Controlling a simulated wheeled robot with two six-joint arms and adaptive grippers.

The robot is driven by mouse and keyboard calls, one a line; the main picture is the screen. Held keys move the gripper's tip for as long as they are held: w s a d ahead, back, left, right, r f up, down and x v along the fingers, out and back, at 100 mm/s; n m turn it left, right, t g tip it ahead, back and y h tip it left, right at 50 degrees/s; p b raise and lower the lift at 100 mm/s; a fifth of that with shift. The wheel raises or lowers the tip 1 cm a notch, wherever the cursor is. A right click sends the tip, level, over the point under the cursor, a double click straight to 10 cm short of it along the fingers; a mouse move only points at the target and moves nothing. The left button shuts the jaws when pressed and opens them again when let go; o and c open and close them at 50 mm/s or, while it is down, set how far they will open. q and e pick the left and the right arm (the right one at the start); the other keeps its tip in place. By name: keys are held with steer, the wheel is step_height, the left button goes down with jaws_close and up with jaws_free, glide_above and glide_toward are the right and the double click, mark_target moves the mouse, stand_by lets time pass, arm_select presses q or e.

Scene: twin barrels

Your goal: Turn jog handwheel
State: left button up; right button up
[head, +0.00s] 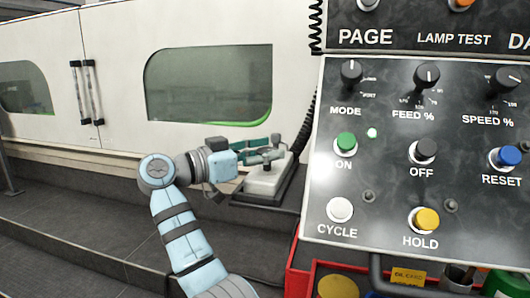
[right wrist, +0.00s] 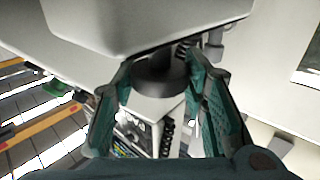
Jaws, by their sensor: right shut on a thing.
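The jog handwheel (head: 266,160) is a small grey wheel with a knob on top of a pale box beside the machine. Much of it is hidden behind my right gripper (head: 262,150). In the right wrist view, the teal fingers of the right gripper (right wrist: 168,82) stand either side of a dark round grip (right wrist: 160,84), which seems to be part of the handwheel. The right gripper is shut on it. My left gripper is in neither view.
The pale box (head: 264,184) stands on a dark ledge before the white machine (head: 115,60). A large dark control panel (head: 385,185) with knobs and buttons fills the right side. Below it is a red tray (head: 297,262) with containers.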

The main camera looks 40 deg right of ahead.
steer(key=shift+f, duration=0.2)
steer(key=o, duration=1.2)
steer(key=shift+c, duration=0.2)
steer(key=shift+r, duration=0.1)
steer(key=w+a, duration=0.1)
steer(key=a, duration=1.1)
steer(key=shift+w+d, duration=0.1)
